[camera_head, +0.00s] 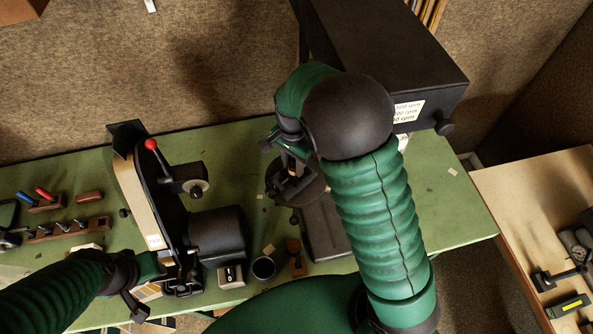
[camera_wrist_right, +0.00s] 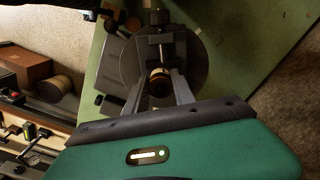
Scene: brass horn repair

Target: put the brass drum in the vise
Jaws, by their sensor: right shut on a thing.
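The brass drum (camera_wrist_right: 159,84) shows in the right wrist view as a small, dark gold cylinder between the two fingers of my right gripper (camera_wrist_right: 159,92). The gripper is shut on it. The dark vise (camera_wrist_right: 155,46) is just beyond the drum, on the round drill-press table (camera_wrist_right: 195,66). I cannot tell whether the drum lies between the vise jaws or touches them. In the head view my right gripper (camera_head: 293,164) is over the round table (camera_head: 309,192), and the drum is not clear there. My left gripper (camera_head: 158,276) is beside the belt sander; its fingers are unclear.
The drill press head (camera_head: 380,45) rises behind my right arm. The belt sander (camera_head: 140,200) with a red-knobbed lever stands left on the green bench (camera_head: 440,200). A dark cup (camera_head: 264,268) and tool racks (camera_head: 68,228) are on the bench. A wooden side table (camera_head: 530,195) is at right.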

